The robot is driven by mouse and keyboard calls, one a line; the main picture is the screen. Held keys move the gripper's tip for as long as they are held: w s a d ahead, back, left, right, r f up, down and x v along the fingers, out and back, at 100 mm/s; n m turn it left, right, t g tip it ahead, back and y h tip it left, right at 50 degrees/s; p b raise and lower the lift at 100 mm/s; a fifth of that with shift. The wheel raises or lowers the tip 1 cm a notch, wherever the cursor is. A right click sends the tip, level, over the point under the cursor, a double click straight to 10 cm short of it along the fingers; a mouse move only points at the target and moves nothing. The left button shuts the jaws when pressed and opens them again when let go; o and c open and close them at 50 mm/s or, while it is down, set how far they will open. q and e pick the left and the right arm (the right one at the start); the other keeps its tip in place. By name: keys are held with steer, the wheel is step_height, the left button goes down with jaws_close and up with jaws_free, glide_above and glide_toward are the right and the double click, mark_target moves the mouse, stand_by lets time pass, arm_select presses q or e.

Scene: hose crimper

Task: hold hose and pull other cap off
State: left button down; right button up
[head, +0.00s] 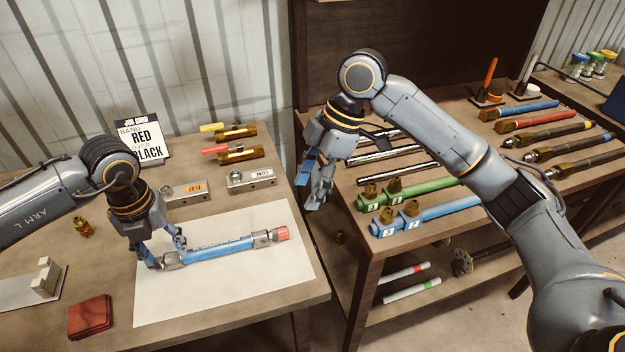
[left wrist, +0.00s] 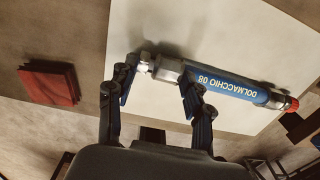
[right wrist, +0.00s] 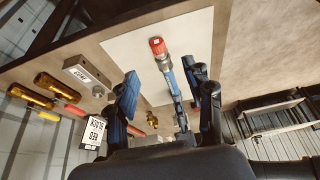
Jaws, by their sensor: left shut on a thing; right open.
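The blue hose (head: 218,248) lies over the white sheet (head: 215,305), with metal fittings at both ends. Its right end carries a red cap (head: 283,233), which also shows in the left wrist view (left wrist: 294,104) and the right wrist view (right wrist: 157,45). The left end shows a bare metal fitting (left wrist: 145,63) with no cap visible. My left gripper (head: 168,253) is shut on the hose's left end, its fingers around the metal fitting. My right gripper (head: 313,185) is open and empty, above and to the right of the red cap, near the gap between the tables.
A sign reading red and black (head: 143,140) stands behind the sheet, near metal blocks (head: 250,180) and brass tools (head: 238,154). A dark red item (head: 90,315) lies at front left. The right bench (head: 440,250) holds green and blue hoses and several rods.

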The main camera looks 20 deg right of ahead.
mark_target(290, 238)
steer(key=x, duration=1.1)
steer(key=shift+w+f, duration=0.1)
steer(key=shift+f, duration=0.3)
steer(key=shift+a, duration=0.1)
jaws_close()
